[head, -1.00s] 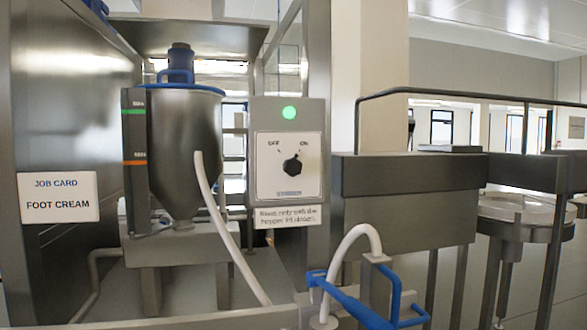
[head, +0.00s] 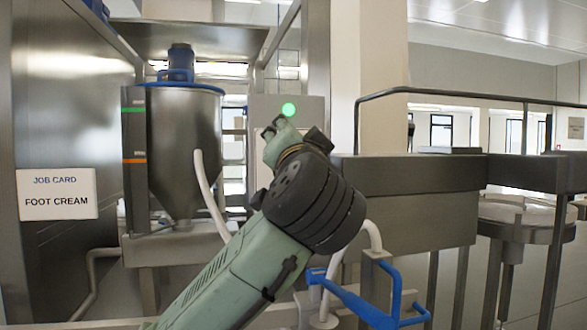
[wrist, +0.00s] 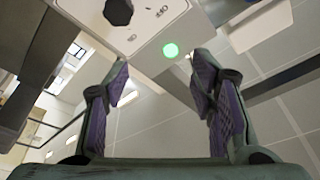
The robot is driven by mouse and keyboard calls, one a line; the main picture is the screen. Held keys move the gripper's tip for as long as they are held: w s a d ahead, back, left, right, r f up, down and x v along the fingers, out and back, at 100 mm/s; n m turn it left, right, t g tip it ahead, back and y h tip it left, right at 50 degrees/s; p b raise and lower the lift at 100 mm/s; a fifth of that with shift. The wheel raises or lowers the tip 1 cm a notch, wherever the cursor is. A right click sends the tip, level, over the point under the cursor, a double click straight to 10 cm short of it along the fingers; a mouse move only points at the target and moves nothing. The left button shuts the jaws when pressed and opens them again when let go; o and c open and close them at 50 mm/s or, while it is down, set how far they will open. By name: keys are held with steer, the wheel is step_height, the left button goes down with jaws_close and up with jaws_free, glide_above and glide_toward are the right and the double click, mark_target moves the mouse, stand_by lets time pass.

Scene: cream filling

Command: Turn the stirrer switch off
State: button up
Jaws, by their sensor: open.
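The grey stirrer switch box (head: 262,106) stands right of the hopper in the head view, its green lamp (head: 288,109) lit. My arm hides its dial there. In the wrist view the black knob (wrist: 118,11) shows at the top edge, cut off, on a pale plate with "OFF" lettering beside it; its setting is unclear there. The lit lamp also shows in the wrist view (wrist: 170,50). My gripper (wrist: 162,62) is open and empty, its two purple-padded fingers apart, with the knob beyond them. In the head view my gripper (head: 279,124) is in front of the box.
The steel hopper (head: 182,145) with a blue rim and stirrer motor (head: 180,62) stands to the left. A white hose (head: 208,195) runs down from it. A blue handle (head: 370,308) sits low at the right, near my arm. A job card (head: 57,194) reads "FOOT CREAM".

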steer(key=shift+w+d+f+m+g+y+p, duration=0.1)
steer(key=shift+w+f+g+y+p, duration=0.55)
steer(key=shift+w, duration=1.3)
steer(key=shift+w+f+m+g+y+p, duration=0.1)
steer(key=shift+w+f+g+y+p, duration=0.4)
steer(key=shift+w, duration=1.4)
steer(key=shift+w+d+f+m+g+y+p, duration=0.15)
steer(key=shift+w+f+g+p, duration=0.2)
steer(key=shift+w+f+p, duration=1.05)
steer(key=shift+w+a+r+b, duration=0.1)
steer(key=shift+w+r+b, duration=0.25)
steer(key=shift+w+b, duration=0.3)
steer(key=shift+c, duration=0.3)
steer(key=shift+s, duration=0.15)
steer(key=c, duration=1.1)
